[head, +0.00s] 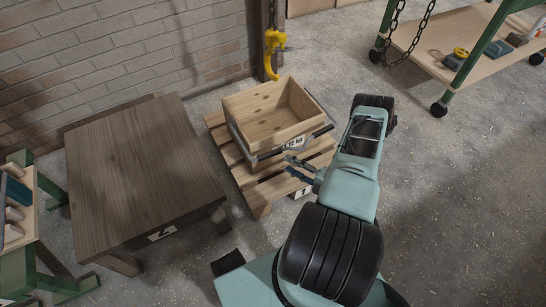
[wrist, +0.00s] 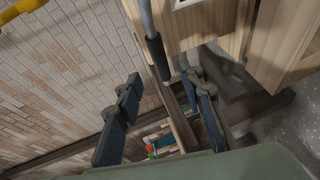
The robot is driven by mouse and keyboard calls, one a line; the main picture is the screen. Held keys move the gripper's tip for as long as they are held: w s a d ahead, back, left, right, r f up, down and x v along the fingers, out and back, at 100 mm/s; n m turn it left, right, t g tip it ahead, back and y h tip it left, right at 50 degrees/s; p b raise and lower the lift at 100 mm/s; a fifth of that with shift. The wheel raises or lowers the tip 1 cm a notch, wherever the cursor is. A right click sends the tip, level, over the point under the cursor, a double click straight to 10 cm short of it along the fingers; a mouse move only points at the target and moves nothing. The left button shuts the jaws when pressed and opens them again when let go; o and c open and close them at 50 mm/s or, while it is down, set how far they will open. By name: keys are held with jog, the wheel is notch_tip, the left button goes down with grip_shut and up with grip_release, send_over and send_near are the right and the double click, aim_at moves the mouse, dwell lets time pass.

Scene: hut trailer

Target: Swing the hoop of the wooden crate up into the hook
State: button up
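The wooden crate (head: 262,104) stands upright and open-topped on a pallet. Its hoop (head: 238,139) is a thin grey metal bar with a dark grip (head: 280,149), lowered across the crate's labelled front side. The yellow hook (head: 270,50) hangs on a chain behind the crate. My gripper (head: 287,167) is low in front of the crate, just below the hoop's grip. In the wrist view my gripper (wrist: 161,76) has its fingers apart and empty. The hoop's dark grip (wrist: 157,57) shows between the fingertips; whether it touches them I cannot tell. The crate (wrist: 195,28) fills the top there.
The pallet (head: 257,193) lies under the crate. A dark wooden table (head: 140,170) marked 2 stands to the left. A brick wall (head: 120,55) is behind. A green-framed cart (head: 460,45) with tools is at top right. The floor (head: 450,190) at right is clear.

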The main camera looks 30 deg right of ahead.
aim_at(270, 154)
jog(key=b+x, duration=0.2)
jog(key=x, duration=0.8)
jog(key=shift+w+a, duration=0.15)
jog(key=shift+a, duration=0.1)
jog(key=shift+c, duration=0.2)
grip_shut()
